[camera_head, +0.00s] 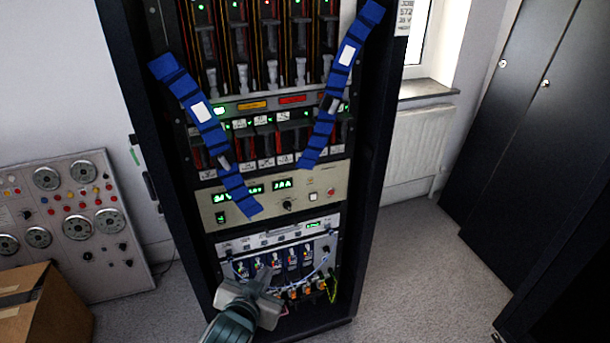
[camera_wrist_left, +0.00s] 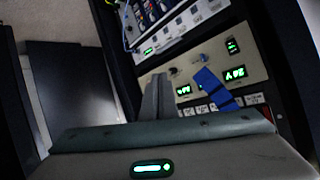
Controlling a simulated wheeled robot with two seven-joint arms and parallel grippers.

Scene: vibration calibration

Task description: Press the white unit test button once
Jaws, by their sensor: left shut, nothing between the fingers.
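The beige unit panel (camera_head: 262,200) sits in the black rack, with green lit displays, a dark knob (camera_head: 287,206) and small buttons at its right. A small pale button (camera_head: 312,196) there may be the white unit test button; it is too small to be sure. The panel also shows, turned over, in the left wrist view (camera_wrist_left: 213,51). My left gripper (camera_head: 268,277) is low in front of the rack, below the beige panel and apart from the pale button. Its fingers (camera_wrist_left: 158,82) are shut and empty. My right gripper is in neither view.
Blue straps (camera_head: 317,135) hang over the rack front and partly cover the beige panel's left end. Cables and a wired module (camera_head: 290,262) lie behind my left gripper. A cardboard box (camera_head: 45,315) and a grey dial panel (camera_head: 75,225) stand left; black cabinets (camera_head: 530,130) stand right.

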